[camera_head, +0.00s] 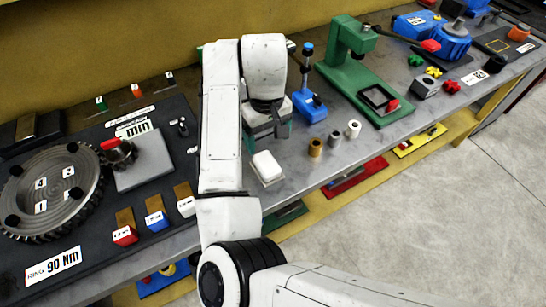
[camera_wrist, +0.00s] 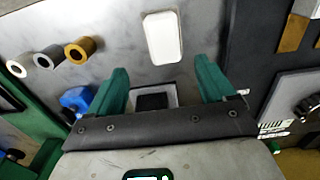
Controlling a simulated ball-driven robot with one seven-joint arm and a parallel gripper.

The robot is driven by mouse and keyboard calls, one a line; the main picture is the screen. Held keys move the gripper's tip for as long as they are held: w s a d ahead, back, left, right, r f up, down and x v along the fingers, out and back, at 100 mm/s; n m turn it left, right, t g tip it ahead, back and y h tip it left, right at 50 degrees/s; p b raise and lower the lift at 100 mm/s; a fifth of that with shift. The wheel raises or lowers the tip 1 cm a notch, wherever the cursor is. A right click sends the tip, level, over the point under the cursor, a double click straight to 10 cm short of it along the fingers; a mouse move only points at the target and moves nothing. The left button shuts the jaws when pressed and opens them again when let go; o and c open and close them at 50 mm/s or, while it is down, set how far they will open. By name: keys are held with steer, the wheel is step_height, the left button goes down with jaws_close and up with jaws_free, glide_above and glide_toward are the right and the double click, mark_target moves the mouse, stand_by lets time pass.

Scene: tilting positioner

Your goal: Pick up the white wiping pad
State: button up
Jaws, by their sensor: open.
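The white wiping pad (camera_head: 266,166) lies on the grey bench, just in front of my gripper (camera_head: 270,128) in the head view. In the wrist view the pad (camera_wrist: 162,38) is a white rounded rectangle near the top, ahead of the fingertips. My gripper (camera_wrist: 162,70) shows two green fingers spread wide with no object held between them. The pad lies beyond the fingers, not between them. In the head view my arm hides part of the gripper.
A small square holder with a black centre (camera_wrist: 155,97) sits below the gripper. Brass, grey and white bushings (camera_head: 334,140) stand to the right. A blue-based lever device (camera_head: 311,105) and green press (camera_head: 362,75) are behind.

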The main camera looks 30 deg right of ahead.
mark_target(267, 162)
step_height(267, 162, down, 5)
steer(key=shift+s+a+f+p, duration=0.15)
steer(key=shift+f+p, duration=0.25)
steer(key=shift+f, duration=0.9)
steer(key=shift+s+a+f+p, duration=0.15)
steer(key=shift+f+p, duration=0.25)
steer(key=shift+f, duration=0.9)
steer(key=shift+w, duration=0.1)
steer(key=shift+c, duration=0.4)
steer(key=c, duration=0.8)
steer(key=shift+r, duration=0.15)
